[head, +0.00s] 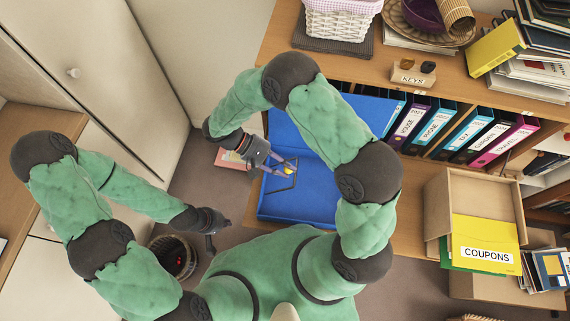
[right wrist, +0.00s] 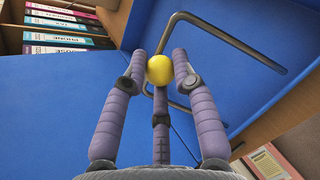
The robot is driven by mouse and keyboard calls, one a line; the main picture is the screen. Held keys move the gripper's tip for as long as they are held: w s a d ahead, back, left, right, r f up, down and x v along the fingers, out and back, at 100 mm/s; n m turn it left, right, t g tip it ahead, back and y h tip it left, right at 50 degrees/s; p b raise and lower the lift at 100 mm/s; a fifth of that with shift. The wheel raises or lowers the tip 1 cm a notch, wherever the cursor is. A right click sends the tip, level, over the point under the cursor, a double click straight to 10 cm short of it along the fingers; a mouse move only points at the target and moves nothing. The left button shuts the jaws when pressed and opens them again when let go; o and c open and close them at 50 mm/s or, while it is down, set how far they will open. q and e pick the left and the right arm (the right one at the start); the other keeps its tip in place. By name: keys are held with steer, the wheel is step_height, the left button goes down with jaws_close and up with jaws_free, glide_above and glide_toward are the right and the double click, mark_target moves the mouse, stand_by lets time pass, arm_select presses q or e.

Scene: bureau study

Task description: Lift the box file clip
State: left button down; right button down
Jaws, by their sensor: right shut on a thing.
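A blue box file (head: 325,205) lies open, with its lid (head: 370,108) raised toward the shelf. Its clip is a bent metal wire (head: 281,189) with a yellow knob (head: 289,170). My right gripper (head: 282,168) is over the left part of the box file. In the right wrist view the fingers (right wrist: 159,72) are shut on the yellow knob (right wrist: 159,70), and the clip's wire (right wrist: 225,38) runs around it above the blue floor. How far the clip is raised is hard to tell. My left gripper (head: 211,238) hangs low at the left, away from the file, its fingers too small to read.
Several ring binders (head: 465,135) stand on the shelf behind the box file. A cardboard box (head: 470,200) with a yellow COUPONS folder (head: 486,240) is at the right. A wicker basket (head: 172,258) stands on the floor near my left gripper. A KEYS holder (head: 413,75) sits on the upper shelf.

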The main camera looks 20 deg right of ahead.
stand_by(0.9)
steer(key=c, duration=1)
jaws_free()
steer(key=v, duration=1.2)
